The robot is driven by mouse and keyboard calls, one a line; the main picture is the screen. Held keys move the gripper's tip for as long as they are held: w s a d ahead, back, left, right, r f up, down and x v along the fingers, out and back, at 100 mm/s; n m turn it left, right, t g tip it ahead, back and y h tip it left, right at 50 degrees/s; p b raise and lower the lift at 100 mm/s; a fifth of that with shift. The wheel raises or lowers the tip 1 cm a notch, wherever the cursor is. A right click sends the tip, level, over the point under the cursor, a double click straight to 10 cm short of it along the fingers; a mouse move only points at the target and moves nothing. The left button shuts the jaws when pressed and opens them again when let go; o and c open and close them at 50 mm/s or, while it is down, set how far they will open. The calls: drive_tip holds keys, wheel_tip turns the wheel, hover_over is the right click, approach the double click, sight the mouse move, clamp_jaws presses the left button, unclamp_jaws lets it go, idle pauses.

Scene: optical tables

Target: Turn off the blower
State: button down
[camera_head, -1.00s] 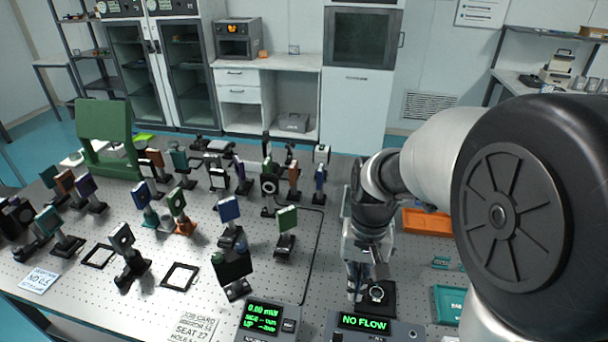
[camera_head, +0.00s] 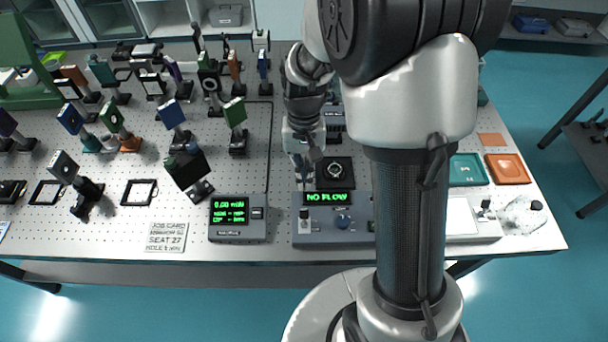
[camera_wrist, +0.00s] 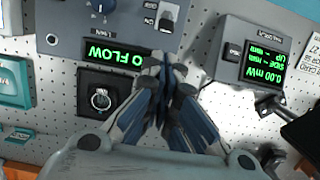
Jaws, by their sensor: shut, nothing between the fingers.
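A grey control box (camera_head: 360,236) with a green "NO FLOW" display (camera_head: 328,198) sits near the table's front edge. It carries a blue knob (camera_head: 343,221) and a pale switch (camera_head: 305,224). In the wrist view the box (camera_wrist: 70,42) is upside down, with its switch (camera_wrist: 168,18) and knob (camera_wrist: 103,5) at the top. My gripper (camera_head: 304,184) is shut and empty, just behind the display's left end. In the wrist view its fingertips (camera_wrist: 165,62) overlap the display's edge, below the switch in the picture. Contact with the box cannot be told.
A power meter (camera_head: 238,232) reading 0.00 mW stands left of the box. A black square mount with a ring (camera_head: 335,172) is behind the display. Several optic mounts fill the table's left side. Teal (camera_head: 467,170) and orange (camera_head: 508,168) trays lie to the right.

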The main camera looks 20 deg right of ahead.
sight(304, 214)
drive_tip(key=f, duration=0.2)
drive_tip(key=s+f+b, duration=0.1)
drive_tip(key=f, duration=0.1)
drive_tip(key=f+b, duration=0.1)
drive_tip(key=f, duration=0.2)
drive_tip(key=shift+s+a, duration=0.15)
drive_tip(key=shift+a, duration=0.05)
